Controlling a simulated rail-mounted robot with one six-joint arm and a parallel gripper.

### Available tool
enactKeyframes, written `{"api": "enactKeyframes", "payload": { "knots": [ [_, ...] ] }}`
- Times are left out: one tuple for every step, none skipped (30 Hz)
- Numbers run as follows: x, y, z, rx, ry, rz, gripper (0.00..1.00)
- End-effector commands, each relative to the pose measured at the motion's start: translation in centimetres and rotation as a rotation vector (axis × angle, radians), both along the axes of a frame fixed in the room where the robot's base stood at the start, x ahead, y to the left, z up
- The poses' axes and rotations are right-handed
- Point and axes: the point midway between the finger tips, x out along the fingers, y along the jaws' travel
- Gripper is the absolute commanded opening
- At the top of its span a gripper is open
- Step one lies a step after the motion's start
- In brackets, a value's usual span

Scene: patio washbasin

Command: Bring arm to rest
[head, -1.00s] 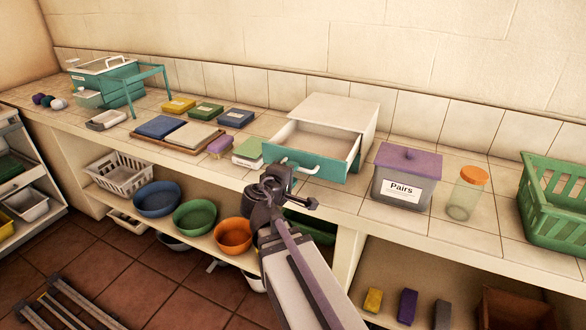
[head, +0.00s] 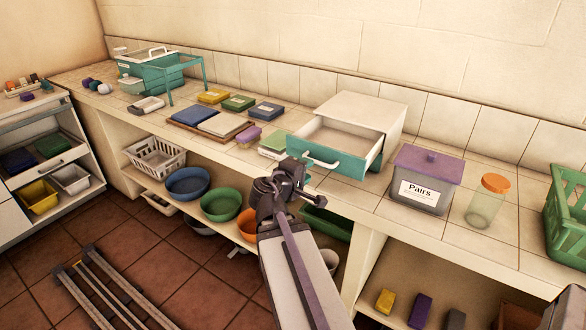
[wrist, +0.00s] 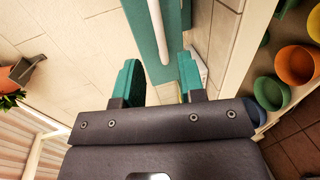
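My gripper (wrist: 158,76) is open, its two teal fingers apart with nothing held between them. In the head view my wrist is in front of the counter, just left of and below the drawer handle; the fingers are hard to make out there. The small white cabinet (head: 370,112) has its drawer pulled out; the teal drawer front (head: 345,166) faces me and the drawer looks empty. The white handle (head: 320,160) also shows in the wrist view (wrist: 157,30), lined up between the fingers. I cannot tell how far beyond them it is.
The purple-lidded Pairs box (head: 425,180) and an orange-capped jar (head: 488,202) stand right of the cabinet. A green crate (head: 568,225) is at the right edge. Bowls, including a green one (head: 221,204), sit on the shelf below. Floor rails (head: 95,285) lie lower left.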

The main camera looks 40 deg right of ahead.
Motion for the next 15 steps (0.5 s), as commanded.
{"api": "enactKeyframes", "payload": {
  "knots": [
    [0.0,0.0,0.0,0.000,0.000,0.000,0.37],
    [0.0,0.0,0.0,0.000,0.000,0.000,0.37],
    [0.0,0.0,0.0,0.000,0.000,0.000,0.37],
    [0.0,0.0,0.0,0.000,-0.002,0.000,0.37],
    [-0.2,0.0,0.0,0.003,-0.006,-0.012,0.37],
    [-0.6,0.0,-0.5,0.035,-0.021,-0.044,0.37],
    [-1.0,0.1,-1.1,0.077,-0.039,-0.075,0.37],
    [-1.5,0.3,-2.0,0.136,-0.062,-0.112,0.37],
    [-2.2,0.9,-3.6,0.240,-0.099,-0.173,0.37],
    [-2.4,2.0,-4.7,0.336,-0.123,-0.216,0.37],
    [-2.3,3.7,-5.8,0.448,-0.145,-0.255,0.37],
    [-1.9,7.0,-7.1,0.614,-0.156,-0.297,0.37],
    [-1.4,9.8,-7.9,0.734,-0.151,-0.319,0.37],
    [-1.0,12.7,-8.5,0.846,-0.136,-0.333,0.37],
    [-0.5,16.6,-8.9,0.980,-0.104,-0.343,0.37]
  ]
}}
